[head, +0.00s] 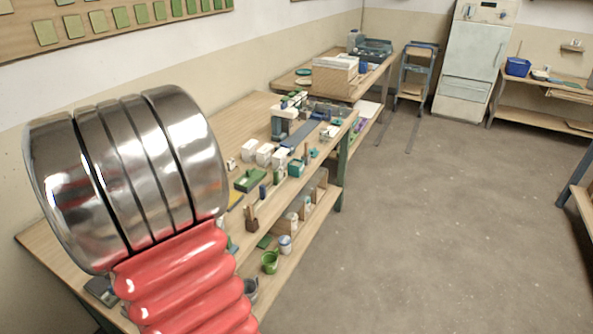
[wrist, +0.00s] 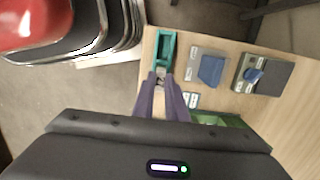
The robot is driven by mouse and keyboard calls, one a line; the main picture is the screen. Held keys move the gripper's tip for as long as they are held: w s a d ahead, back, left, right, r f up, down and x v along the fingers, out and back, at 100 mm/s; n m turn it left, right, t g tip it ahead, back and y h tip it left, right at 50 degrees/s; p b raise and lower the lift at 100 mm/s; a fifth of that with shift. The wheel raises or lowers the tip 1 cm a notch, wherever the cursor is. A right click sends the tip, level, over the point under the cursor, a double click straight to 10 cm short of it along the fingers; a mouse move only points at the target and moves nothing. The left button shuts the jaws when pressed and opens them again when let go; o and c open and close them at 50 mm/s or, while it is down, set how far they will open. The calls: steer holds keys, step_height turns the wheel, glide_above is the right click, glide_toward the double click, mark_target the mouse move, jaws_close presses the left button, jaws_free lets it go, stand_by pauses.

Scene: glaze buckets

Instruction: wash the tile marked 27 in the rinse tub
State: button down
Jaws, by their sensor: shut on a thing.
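My gripper (wrist: 160,78) shows in the wrist view with its two purple-grey fingers close together. It is shut on a small greyish thing at the fingertips, too small to identify. The tips are at the near end of a teal, open-framed holder (wrist: 167,48); I cannot tell whether they touch it. I cannot read a 27 on anything. A blue tub (head: 517,67) stands on the far right table in the head view, and a grey-blue basin (head: 375,48) is on the far bench. I cannot tell which is the rinse tub. The gripper is not visible in the head view.
A wooden bench (head: 262,112) along the left wall holds white boxes (head: 265,154), a green tray (head: 250,179) and small tools. Grey items with blue tops (wrist: 211,69) lie right of the fingers. A blue step stool (head: 418,62) stands far back. The floor right of the bench is clear.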

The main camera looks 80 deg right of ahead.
steer(key=shift+r, duration=3.75)
steer(key=shift+s, duration=0.15)
